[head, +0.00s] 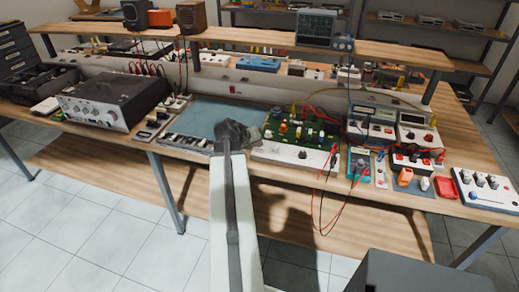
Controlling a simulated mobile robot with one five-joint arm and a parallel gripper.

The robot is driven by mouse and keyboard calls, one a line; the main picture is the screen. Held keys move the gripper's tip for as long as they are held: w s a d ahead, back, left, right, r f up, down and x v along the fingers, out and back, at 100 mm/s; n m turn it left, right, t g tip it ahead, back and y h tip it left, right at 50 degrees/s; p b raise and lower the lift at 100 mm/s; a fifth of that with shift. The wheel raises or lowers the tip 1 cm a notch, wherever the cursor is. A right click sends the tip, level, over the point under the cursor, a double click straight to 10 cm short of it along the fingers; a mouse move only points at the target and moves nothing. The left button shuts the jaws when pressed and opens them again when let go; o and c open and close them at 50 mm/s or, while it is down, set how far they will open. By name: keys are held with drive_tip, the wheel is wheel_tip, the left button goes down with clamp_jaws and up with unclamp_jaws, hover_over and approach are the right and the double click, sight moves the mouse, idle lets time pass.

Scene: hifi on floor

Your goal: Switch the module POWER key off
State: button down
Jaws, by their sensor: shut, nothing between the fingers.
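No POWER key label can be read at this size, and I cannot tell which unit is the module. A white module (485,190) with several knobs stands at the bench's right end. A white-fronted panel (280,153) with a dark knob and a green circuit board (312,130) sits near the front edge, right of my gripper. My gripper (238,132) is dark, shut and empty, over the front of the blue-grey mat (205,115). It appears beside the panel's left end; contact cannot be told. My arm hides part of the bench edge.
A silver hi-fi unit (95,112) stands at the left. Meters (372,124) with red and black leads stand right of the board. Leads hang over the front edge. An upper shelf (270,47) carries speakers and an oscilloscope (317,27). The mat is mostly bare.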

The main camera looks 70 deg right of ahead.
sight(258, 150)
drive_tip(key=shift+f+b, duration=0.5)
drive_tip(key=shift+r, duration=0.1)
drive_tip(key=shift+r+p, duration=0.45)
drive_tip(key=shift+p, duration=0.05)
wheel_tip(258, 150, up, 6)
drive_tip(key=p, duration=0.6)
